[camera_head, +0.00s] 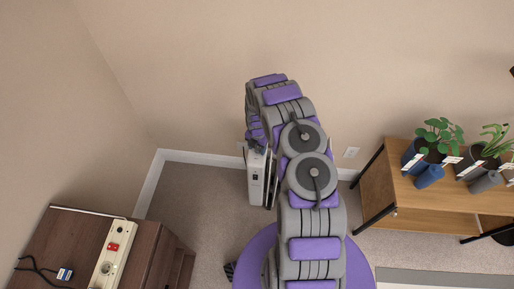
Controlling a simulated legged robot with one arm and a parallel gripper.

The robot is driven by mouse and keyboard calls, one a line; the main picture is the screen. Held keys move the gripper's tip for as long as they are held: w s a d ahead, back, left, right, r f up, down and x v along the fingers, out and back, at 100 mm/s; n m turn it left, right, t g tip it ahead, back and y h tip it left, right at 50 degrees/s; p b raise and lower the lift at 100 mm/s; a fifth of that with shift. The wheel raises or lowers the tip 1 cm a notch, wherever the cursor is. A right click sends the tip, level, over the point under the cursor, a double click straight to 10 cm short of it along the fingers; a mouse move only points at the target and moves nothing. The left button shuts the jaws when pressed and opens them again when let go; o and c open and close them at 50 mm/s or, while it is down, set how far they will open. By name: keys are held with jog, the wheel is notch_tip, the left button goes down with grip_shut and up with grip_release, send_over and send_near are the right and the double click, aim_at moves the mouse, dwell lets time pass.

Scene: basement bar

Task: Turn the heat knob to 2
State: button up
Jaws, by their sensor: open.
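A wooden table (385,197) with potted plants (436,140) stands at right. Bare carpet (200,205) lies left of the unit.

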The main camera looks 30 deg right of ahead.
jog(key=shift+d, duration=0.1)
jog(key=shift+d, duration=0.1)
jog(key=c, duration=1.1)
jog(key=shift+o, duration=0.2)
